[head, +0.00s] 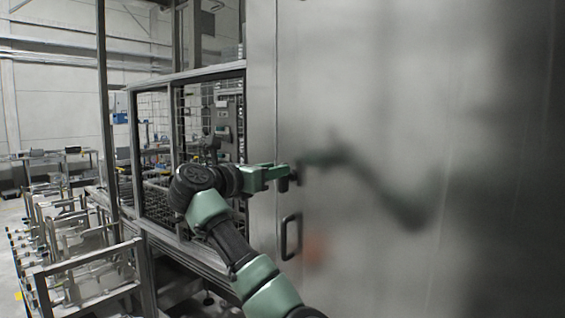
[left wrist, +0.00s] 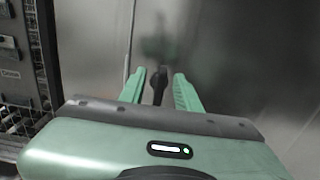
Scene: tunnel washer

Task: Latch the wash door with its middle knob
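The wash door (head: 400,100) is a large, flat stainless steel panel filling the right of the head view. It stands flush beside the frame as far as I can see. The middle knob (left wrist: 158,85) is small and black, near the door's left edge; in the head view it is mostly hidden at my fingertips. My left gripper (head: 284,173) reaches it from the left. In the left wrist view my left gripper (left wrist: 160,90) has its two green fingers apart, one on each side of the knob, with narrow gaps showing. My right gripper is out of view.
A dark bar handle (head: 290,236) sits on the door below the knob. A mesh-panelled metal cage (head: 155,115) and a control panel (left wrist: 12,65) stand left of the door. Metal racks (head: 80,265) fill the lower left. The door reflects my arm.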

